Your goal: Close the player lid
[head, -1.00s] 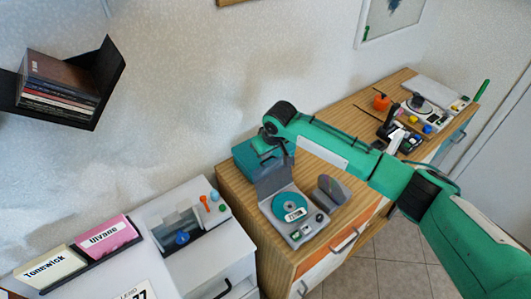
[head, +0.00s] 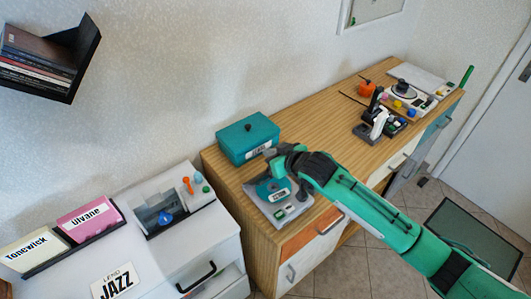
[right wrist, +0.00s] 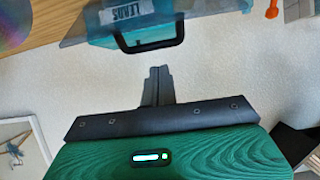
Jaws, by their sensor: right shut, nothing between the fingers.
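In the right wrist view, the shut, empty fingers (right wrist: 155,78) point toward a see-through grey panel (right wrist: 88,30), which looks like the lid. A gap shows between fingertips and panel. The lid's exact tilt is hard to tell in the head view. My left gripper is not in view.
A teal box (head: 248,140) stands behind the player. A joystick unit (head: 378,125) and a turntable-like device (head: 405,95) stand farther right. A white cabinet with record sleeves (head: 90,222) is at left. The cabinet top between player and joystick is mostly clear.

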